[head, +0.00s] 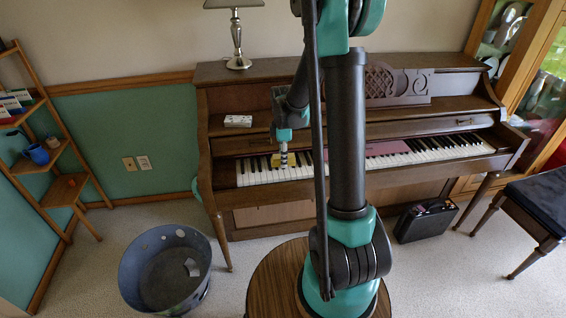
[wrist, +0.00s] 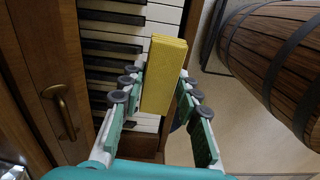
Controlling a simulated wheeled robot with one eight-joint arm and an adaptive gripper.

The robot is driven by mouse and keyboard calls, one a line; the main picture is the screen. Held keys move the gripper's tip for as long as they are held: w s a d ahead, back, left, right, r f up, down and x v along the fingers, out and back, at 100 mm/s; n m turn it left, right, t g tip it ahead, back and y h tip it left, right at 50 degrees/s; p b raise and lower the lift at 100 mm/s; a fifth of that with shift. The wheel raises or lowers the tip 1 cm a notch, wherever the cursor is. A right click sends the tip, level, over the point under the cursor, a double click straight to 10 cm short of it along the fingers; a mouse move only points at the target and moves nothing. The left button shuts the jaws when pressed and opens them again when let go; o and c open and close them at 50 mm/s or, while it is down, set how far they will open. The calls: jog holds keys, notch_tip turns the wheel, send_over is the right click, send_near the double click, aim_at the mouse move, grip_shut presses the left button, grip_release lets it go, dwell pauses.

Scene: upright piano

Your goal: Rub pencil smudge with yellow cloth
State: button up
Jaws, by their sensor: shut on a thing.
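My gripper (head: 283,158) is over the left part of the piano keyboard in the head view. In the wrist view, my gripper (wrist: 157,88) is shut on the yellow cloth (wrist: 164,72), a folded, block-like pad gripped between the two finger sets. The cloth shows as a small yellow patch (head: 283,160) at the keys in the head view. White and black keys (wrist: 112,48) lie behind the cloth; I cannot tell whether it touches them. No pencil smudge can be made out.
The upright piano (head: 230,85) bears a lamp (head: 237,45) and a small white box (head: 238,121). A pink strip (head: 390,148) lies along the keys. A blue bin (head: 130,275), a black case (head: 425,221) and a bench (head: 545,200) stand on the floor. Brass handle (wrist: 62,110) near the keys.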

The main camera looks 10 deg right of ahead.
jog(key=shift+r, duration=0.2)
jog(key=shift+r, duration=1.4)
